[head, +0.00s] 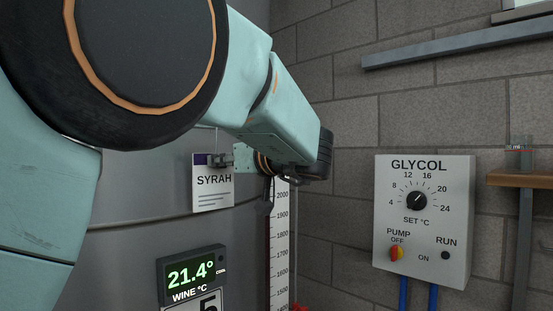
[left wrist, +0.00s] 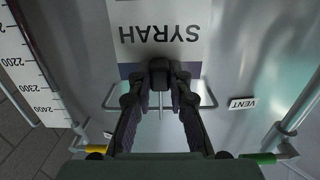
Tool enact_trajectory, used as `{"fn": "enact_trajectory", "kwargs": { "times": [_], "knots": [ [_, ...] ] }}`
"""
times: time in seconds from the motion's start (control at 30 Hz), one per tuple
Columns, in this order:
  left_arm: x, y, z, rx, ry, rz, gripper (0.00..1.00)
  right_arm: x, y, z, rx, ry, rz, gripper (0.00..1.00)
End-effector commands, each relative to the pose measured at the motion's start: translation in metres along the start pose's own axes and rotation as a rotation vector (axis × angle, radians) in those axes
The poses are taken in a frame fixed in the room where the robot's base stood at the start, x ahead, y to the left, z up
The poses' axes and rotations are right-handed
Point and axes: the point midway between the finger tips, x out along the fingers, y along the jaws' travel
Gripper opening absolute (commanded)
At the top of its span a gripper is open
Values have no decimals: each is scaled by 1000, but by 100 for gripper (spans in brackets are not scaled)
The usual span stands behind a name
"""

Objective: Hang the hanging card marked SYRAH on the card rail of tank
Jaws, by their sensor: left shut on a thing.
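The white SYRAH card (head: 213,197) with a purple top band hangs upright in front of the grey tank (head: 135,200) in the head view. My left gripper (head: 221,161) is shut on the card's top edge. In the left wrist view the card (left wrist: 160,32) appears upside down and my left gripper (left wrist: 160,75) holds its top middle. A thin bent metal rail (left wrist: 208,99) shows on both sides of the fingers, its middle hidden behind them. I cannot tell whether the card touches the rail. My right gripper is not in view.
A display (head: 191,274) reading 21.4° sits on the tank below the card. A level scale (head: 280,240) stands right of it. A GLYCOL control box (head: 424,220) is on the block wall. A VENT label (left wrist: 242,103) and pipe (left wrist: 300,100) show in the left wrist view.

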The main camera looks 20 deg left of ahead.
Motion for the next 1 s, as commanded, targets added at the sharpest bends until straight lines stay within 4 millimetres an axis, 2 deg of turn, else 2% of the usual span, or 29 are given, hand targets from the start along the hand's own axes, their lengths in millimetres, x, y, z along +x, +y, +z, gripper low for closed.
{"fn": "enact_trajectory", "kwargs": {
  "times": [0.27,0.3,0.6,0.87,1.0],
  "knots": [
    [2,0,0,0,0,0,0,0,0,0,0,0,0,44],
    [2,0,0,0,0,0,20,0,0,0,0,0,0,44],
    [2,0,0,0,1,0,44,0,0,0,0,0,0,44],
    [1,0,0,0,0,0,44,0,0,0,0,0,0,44],
    [0,0,-9,-3,1,0,44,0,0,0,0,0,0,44]
  ]
}}
